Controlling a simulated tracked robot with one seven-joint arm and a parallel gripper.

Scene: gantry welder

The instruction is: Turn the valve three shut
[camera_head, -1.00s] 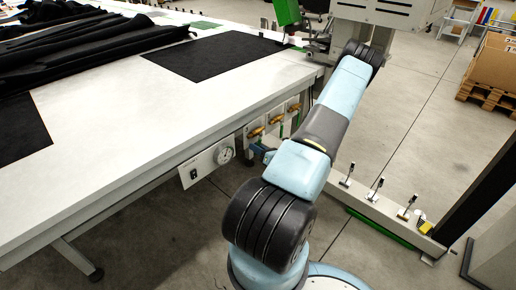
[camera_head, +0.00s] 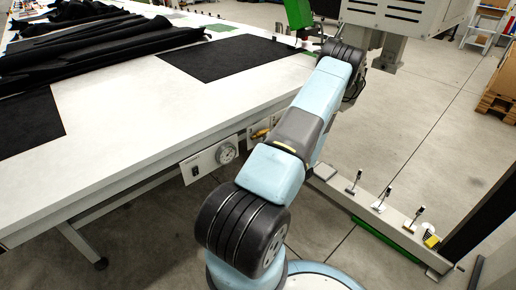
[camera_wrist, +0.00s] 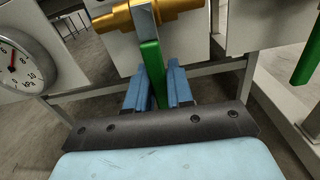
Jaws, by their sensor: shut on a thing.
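A brass valve (camera_wrist: 150,14) with a green lever (camera_wrist: 153,72) is at the top middle of the wrist view. The lever hangs down from it, across the line of the brass body. My gripper (camera_wrist: 158,88) is shut on this lever, with one blue finger on each side. A second green lever (camera_wrist: 308,58) hangs at the right edge. In the head view one brass valve (camera_head: 260,134) shows beside my arm; my arm hides the others and my gripper. No valve number is readable.
A round gauge (camera_wrist: 20,62) is left of the held lever; it also shows on a white panel (camera_head: 200,163) under the table edge. The long white table (camera_head: 130,130) carries black cloth. A low rail with small upright clamps (camera_head: 380,205) stands right of my arm.

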